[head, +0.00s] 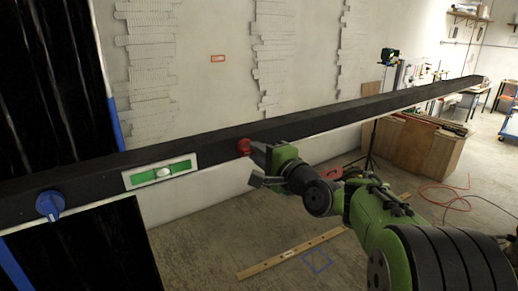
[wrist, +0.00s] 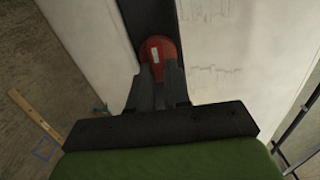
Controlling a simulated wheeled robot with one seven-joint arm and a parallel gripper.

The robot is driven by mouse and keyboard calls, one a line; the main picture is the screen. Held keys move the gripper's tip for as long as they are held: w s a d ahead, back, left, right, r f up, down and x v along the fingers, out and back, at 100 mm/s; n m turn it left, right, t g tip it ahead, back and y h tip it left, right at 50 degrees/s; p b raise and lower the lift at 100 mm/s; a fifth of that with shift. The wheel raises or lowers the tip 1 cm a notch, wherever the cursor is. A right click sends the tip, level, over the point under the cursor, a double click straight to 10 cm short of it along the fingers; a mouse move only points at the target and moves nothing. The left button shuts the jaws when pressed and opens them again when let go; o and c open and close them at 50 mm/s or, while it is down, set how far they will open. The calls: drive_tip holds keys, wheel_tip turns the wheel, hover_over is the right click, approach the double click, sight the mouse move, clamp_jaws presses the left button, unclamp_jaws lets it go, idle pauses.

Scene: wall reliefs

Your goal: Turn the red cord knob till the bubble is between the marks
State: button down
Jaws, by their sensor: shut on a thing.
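The red cord knob (head: 244,147) sits on the dark horizontal beam (head: 330,113). My gripper (head: 260,165) reaches it from the right and is shut on it. In the wrist view the red knob (wrist: 157,50) shows a pale mark, and the fingers (wrist: 159,80) close against its near part. The level vial (head: 160,173), green in a white frame, is fixed on the beam left of the knob. Its bubble (head: 163,172) is a light spot near the middle; the marks are too small to tell whether it lies between them.
A blue knob (head: 50,204) is on the beam at the far left. Pale relief strips (head: 270,55) hang on the wall above. A wooden crate (head: 420,147) stands behind my arm.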

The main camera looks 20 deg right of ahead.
drive_tip(key=shift+m, duration=0.6)
drive_tip(key=c, duration=1.1)
unclamp_jaws()
drive_tip(key=b+v, duration=0.3)
drive_tip(key=v, duration=1.2)
drive_tip(key=shift+s+d+b, duration=0.15)
drive_tip(key=shift+s+b, duration=0.2)
drive_tip(key=shift+b, duration=0.05)
